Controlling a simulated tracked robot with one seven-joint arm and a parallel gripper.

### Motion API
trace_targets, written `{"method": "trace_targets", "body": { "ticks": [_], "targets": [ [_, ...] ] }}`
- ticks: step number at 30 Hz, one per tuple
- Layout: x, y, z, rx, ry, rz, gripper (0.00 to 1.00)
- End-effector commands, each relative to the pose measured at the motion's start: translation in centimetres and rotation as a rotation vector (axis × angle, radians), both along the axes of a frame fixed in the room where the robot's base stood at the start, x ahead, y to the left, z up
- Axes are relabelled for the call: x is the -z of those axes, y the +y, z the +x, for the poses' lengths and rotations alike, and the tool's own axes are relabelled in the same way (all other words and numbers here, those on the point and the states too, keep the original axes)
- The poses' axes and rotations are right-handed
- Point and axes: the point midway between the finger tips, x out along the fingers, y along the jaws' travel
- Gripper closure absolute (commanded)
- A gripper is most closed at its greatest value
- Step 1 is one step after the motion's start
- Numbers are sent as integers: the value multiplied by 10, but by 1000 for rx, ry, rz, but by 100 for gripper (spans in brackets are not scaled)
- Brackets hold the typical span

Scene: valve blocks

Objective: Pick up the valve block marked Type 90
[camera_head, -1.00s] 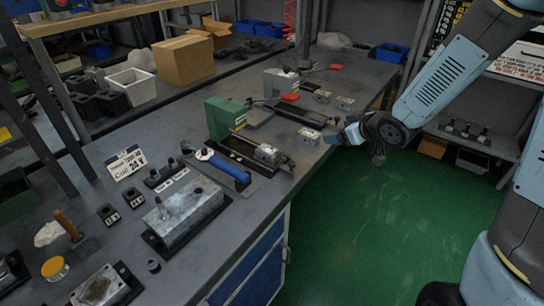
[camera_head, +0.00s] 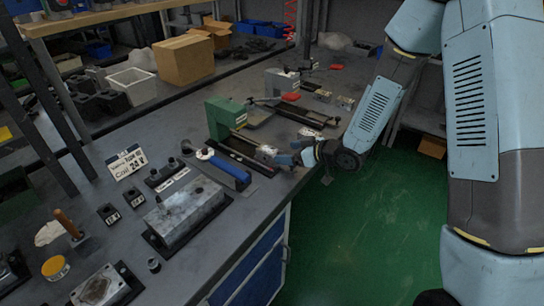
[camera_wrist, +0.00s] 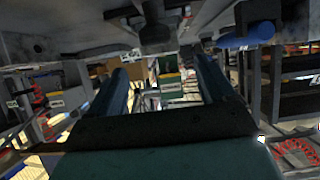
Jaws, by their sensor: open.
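Several small grey metal valve blocks are on the bench in the head view. One valve block (camera_head: 266,152) sits at the front end of the green vise's dark base. Another block (camera_head: 309,134) lies behind my gripper, and two more (camera_head: 323,95) (camera_head: 345,102) lie farther back. Their markings are too small to read, so I cannot tell which is Type 90. My gripper (camera_head: 287,160) is at the bench's right edge, just right of the nearest block. In the wrist view my gripper (camera_wrist: 163,78) is open, with nothing visible between its two blue fingers.
Cardboard boxes (camera_head: 185,60) stand behind. Green floor (camera_head: 350,230) is open at right.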

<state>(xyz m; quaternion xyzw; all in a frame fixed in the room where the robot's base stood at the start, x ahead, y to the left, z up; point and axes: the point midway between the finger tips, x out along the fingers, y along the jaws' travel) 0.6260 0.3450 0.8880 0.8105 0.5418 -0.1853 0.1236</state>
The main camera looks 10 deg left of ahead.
Motion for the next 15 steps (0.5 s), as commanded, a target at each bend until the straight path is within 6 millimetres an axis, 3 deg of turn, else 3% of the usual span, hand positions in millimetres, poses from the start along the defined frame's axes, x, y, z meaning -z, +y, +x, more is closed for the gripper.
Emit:
{"method": "trace_targets", "body": {
  "ticks": [8, 15],
  "targets": [
    [7, 14, 5, 0, 0, -1, 17],
    [15, 40, 10, -1, 1, -2, 17]
  ]
}}
